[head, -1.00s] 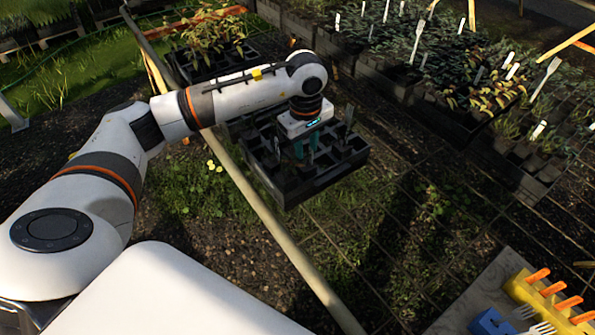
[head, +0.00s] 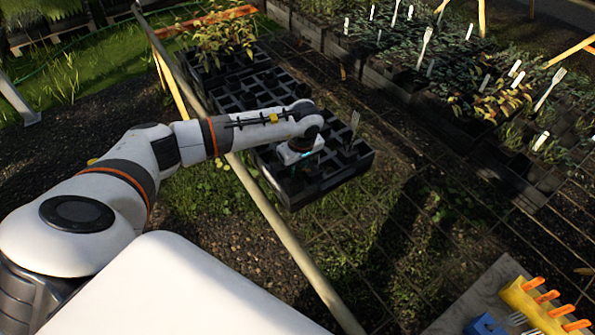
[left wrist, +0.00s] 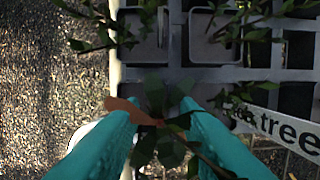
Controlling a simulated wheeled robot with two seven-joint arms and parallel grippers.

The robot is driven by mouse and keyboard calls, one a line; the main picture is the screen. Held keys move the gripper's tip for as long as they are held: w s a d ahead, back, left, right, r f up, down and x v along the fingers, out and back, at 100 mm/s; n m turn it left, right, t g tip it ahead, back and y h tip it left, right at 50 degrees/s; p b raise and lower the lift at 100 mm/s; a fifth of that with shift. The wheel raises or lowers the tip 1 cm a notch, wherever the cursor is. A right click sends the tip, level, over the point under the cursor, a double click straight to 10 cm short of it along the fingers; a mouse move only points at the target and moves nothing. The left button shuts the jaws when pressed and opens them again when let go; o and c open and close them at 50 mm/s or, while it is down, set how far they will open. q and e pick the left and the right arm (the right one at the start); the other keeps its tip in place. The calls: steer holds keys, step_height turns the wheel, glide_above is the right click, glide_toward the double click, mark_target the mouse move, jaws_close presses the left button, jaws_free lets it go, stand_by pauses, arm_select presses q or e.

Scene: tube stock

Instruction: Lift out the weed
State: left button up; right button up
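A black cell tray (head: 330,180) lies across the wire bench, with a label stake (head: 354,122) standing in it. My left gripper (head: 298,168) is down at this tray; its fingers are hard to make out in the head view. In the left wrist view, its two teal fingers (left wrist: 157,110) are apart, with dark green leaves (left wrist: 165,135) between and below them. A brown-orange piece (left wrist: 133,110) lies across the left fingertip. A white label reading "tree" (left wrist: 275,128) is beside the right finger. I cannot tell which plant is the weed. My right gripper is not in view.
More cell trays (head: 245,90) adjoin behind, one with a leafy plant (head: 225,38). Potted seedlings with white labels fill the back right (head: 480,80). A pale rail (head: 285,235) runs along the bench. A yellow rack with orange handles (head: 525,300) stands front right.

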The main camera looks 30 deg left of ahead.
arm_select(q)
steer(key=shift+f, duration=0.5)
steer(key=shift+c, duration=0.2)
jaws_close()
